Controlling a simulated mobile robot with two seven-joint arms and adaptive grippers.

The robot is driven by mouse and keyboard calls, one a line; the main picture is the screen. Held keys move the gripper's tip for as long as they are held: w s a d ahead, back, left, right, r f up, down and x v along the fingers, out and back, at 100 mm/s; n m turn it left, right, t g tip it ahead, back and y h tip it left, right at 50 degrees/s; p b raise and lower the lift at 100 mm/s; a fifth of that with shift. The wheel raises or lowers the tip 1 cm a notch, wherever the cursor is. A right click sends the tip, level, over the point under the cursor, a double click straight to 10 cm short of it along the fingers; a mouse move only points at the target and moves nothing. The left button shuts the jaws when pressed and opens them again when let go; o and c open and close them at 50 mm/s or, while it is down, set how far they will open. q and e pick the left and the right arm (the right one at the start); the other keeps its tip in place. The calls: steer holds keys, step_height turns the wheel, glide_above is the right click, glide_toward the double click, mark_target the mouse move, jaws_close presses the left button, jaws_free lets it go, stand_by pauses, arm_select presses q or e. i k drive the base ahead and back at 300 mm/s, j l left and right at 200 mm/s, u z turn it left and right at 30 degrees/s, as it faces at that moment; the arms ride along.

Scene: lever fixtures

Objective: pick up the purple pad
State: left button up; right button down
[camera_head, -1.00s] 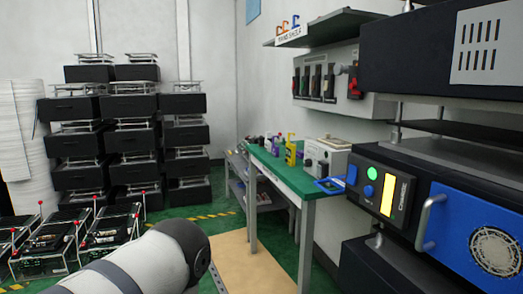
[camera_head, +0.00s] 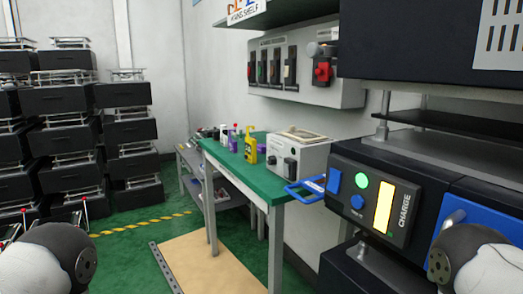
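A small purple item (camera_head: 234,145) stands on the green-topped table (camera_head: 228,175), behind and left of a yellow bottle. It is too small and partly covered to tell whether it is the purple pad. White and grey links of my two arms show at the bottom left and bottom right corners. Neither gripper is in view.
A yellow bottle (camera_head: 251,148) and a grey box with a dial (camera_head: 297,157) stand on the table. A black charging unit (camera_head: 375,190) with a blue handle juts out at the right. Black crates (camera_head: 70,135) are stacked at the left.

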mark_target(260, 148)
steer(key=z, duration=3.75)
steer(key=u, duration=3.75)
steer(key=i+j+u, duration=0.2)
steer(key=i+j, duration=0.25)
steer(key=i+j+u, duration=0.2)
steer(key=i+j, duration=0.25)
steer(key=i+j+u, duration=0.25)
steer(key=i, duration=0.35)
steer(key=j, duration=0.1)
